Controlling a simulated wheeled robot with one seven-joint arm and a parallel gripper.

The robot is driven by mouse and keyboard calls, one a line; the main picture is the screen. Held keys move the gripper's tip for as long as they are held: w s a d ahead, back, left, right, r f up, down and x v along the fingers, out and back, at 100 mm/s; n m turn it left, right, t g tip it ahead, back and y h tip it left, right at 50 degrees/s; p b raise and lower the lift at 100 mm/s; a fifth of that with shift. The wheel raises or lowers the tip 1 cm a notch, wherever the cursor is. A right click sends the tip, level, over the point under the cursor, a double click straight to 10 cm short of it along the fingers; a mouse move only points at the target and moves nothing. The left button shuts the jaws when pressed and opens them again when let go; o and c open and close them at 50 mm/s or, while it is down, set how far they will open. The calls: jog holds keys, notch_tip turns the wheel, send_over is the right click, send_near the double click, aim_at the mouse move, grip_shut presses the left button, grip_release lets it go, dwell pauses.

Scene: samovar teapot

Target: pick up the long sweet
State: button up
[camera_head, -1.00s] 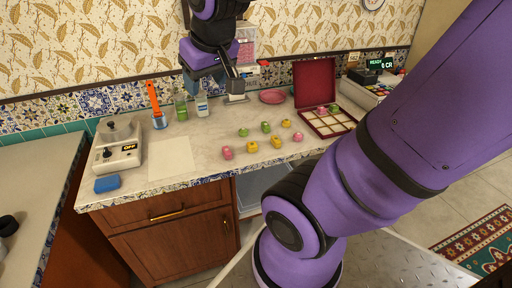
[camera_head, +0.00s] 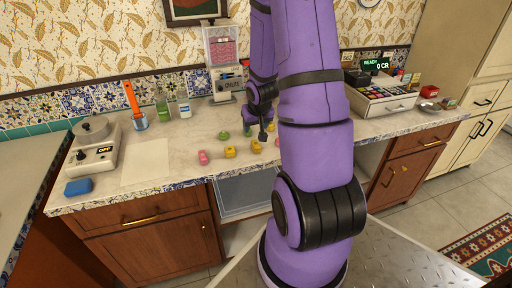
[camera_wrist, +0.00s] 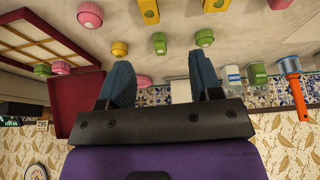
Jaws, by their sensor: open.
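Several small sweets in pink, yellow and green stand spread on the counter. In the head view I see a pink sweet (camera_head: 203,157), a yellow sweet (camera_head: 230,151), another yellow one (camera_head: 256,146) and a green one (camera_head: 223,135). In the wrist view a yellow sweet (camera_wrist: 149,10) at the top looks longer than the round ones; its top is cut off.
A dark red box (camera_wrist: 75,105) with a divided tray stands beside the sweets, hidden by my arm in the head view. A glass dispenser (camera_head: 222,75), green bottle (camera_head: 162,107), scale (camera_head: 95,145) and blue sponge (camera_head: 78,187) stand around.

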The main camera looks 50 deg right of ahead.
aim_at(257, 145)
jog(key=shift+s+d+f+x, duration=0.1)
jog(key=shift+s+x, duration=0.2)
jog(key=shift+x, duration=1.95)
jog(key=shift+s+d+f+x, duration=0.1)
jog(key=shift+s+x, duration=0.2)
jog(key=shift+x, duration=1.9)
jog(key=shift+s+d+f+x, duration=0.1)
jog(key=shift+s+x, duration=0.2)
jog(key=shift+x, duration=1.95)
jog(key=shift+r, duration=0.1)
jog(key=shift+c, duration=0.4)
jog(key=c, duration=0.9)
